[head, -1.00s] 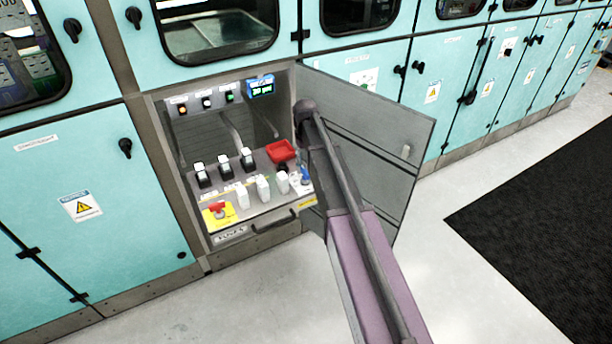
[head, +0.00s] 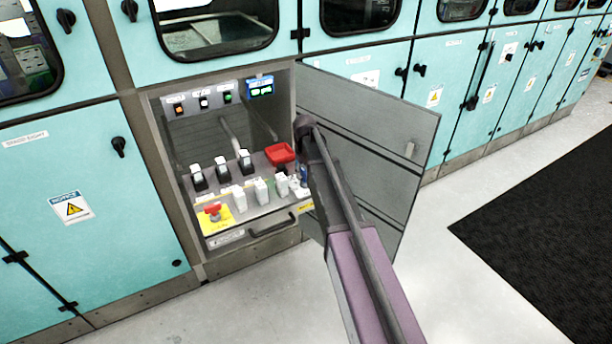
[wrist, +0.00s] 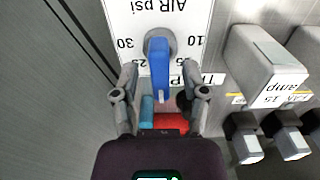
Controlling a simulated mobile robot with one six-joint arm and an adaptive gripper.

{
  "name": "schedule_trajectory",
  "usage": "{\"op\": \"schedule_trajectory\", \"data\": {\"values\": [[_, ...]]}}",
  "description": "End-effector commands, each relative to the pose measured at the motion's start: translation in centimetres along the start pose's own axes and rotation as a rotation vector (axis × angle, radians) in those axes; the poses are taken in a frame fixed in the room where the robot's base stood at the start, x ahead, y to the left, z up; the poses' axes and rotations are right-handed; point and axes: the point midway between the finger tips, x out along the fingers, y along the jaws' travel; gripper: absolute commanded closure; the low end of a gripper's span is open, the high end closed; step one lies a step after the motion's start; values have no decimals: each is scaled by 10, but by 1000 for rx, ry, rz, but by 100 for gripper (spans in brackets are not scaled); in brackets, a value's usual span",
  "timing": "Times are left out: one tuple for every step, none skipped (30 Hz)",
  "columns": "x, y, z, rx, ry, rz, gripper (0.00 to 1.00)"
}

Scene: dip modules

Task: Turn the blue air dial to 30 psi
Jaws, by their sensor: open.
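The blue air dial (wrist: 158,68) is in the upper middle of the wrist view, on a white label (wrist: 123,15) reading "AIR psi" upside down. In the head view the dial (head: 303,174) is small and partly hidden by my arm. A blue display (head: 260,87) has digits too small to read surely.
White levers (wrist: 265,58) and dark switches (wrist: 285,135) stand close at right in the wrist view.

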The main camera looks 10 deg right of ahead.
Motion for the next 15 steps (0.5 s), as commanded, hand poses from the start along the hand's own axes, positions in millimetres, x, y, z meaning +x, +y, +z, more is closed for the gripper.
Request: {"op": "schedule_trajectory", "data": {"values": [[1, 0, 0, 0, 0, 0, 43], [1, 0, 0, 0, 0, 0, 43], [1, 0, 0, 0, 0, 0, 43], [1, 0, 0, 0, 0, 0, 43], [1, 0, 0, 0, 0, 0, 43], [0, 0, 0, 0, 0, 0, 43], [0, 0, 0, 0, 0, 0, 43], [0, 0, 0, 0, 0, 0, 43], [0, 0, 0, 0, 0, 0, 43], [0, 0, 0, 0, 0, 0, 49], [0, 0, 0, 0, 0, 0, 58], [0, 0, 0, 0, 0, 0, 70], [0, 0, 0, 0, 0, 0, 78], [0, 0, 0, 0, 0, 0, 87], [0, 0, 0, 0, 0, 0, 99]]}}
